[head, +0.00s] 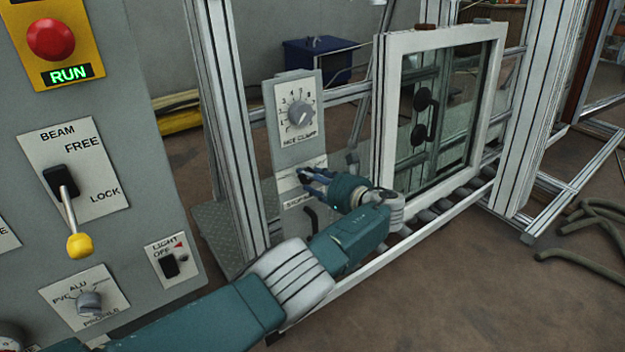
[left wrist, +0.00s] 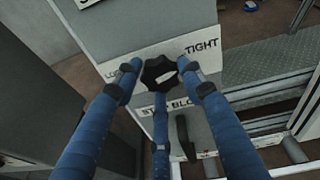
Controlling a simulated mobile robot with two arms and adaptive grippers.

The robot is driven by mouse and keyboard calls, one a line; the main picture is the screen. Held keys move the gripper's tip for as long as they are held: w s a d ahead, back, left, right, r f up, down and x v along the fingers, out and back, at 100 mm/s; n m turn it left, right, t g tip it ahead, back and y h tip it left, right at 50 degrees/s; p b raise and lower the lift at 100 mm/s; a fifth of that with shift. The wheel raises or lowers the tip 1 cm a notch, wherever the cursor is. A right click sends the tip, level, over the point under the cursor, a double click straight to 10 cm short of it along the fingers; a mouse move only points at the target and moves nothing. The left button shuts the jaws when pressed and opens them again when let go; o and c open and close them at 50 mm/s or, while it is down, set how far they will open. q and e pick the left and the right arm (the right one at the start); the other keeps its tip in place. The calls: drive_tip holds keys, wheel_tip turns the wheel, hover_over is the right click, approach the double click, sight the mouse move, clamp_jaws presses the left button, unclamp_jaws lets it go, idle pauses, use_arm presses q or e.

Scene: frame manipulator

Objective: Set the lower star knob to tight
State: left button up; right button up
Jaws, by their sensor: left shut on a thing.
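The lower star knob (left wrist: 160,73) is black with several lobes, on a white plate (left wrist: 203,43) of the grey post. The plate reads TIGHT at right, a partly covered word starting LO at left, and a partly covered STOP BLOCK below. My left gripper (left wrist: 158,78) has its blue fingers around the knob, shut on it, two from the sides and one from below. In the head view my left gripper (head: 308,180) reaches the post's lower plate, and its fingers cover most of the knob. The knob's exact setting is hard to tell. My right gripper is out of view.
Above on the post (head: 322,148) is a grey numbered dial (head: 300,114). A black lever (left wrist: 185,137) hangs below the knob. A white window frame (head: 385,110) stands right of the post on rollers. A control panel (head: 105,135) with a yellow-tipped lever (head: 79,245) stands at left.

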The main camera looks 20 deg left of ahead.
use_arm(q)
drive_tip(key=shift+s+a+f, duration=0.1)
drive_tip(key=shift+s+f, duration=0.1)
drive_tip(key=shift+f, duration=0.25)
drive_tip(key=o, duration=1.1)
drive_tip(key=shift+o, duration=0.2)
drive_tip(key=shift+r, duration=0.15)
drive_tip(key=shift+r, duration=0.1)
drive_tip(key=v, duration=1.2)
drive_tip(key=shift+w, duration=0.15)
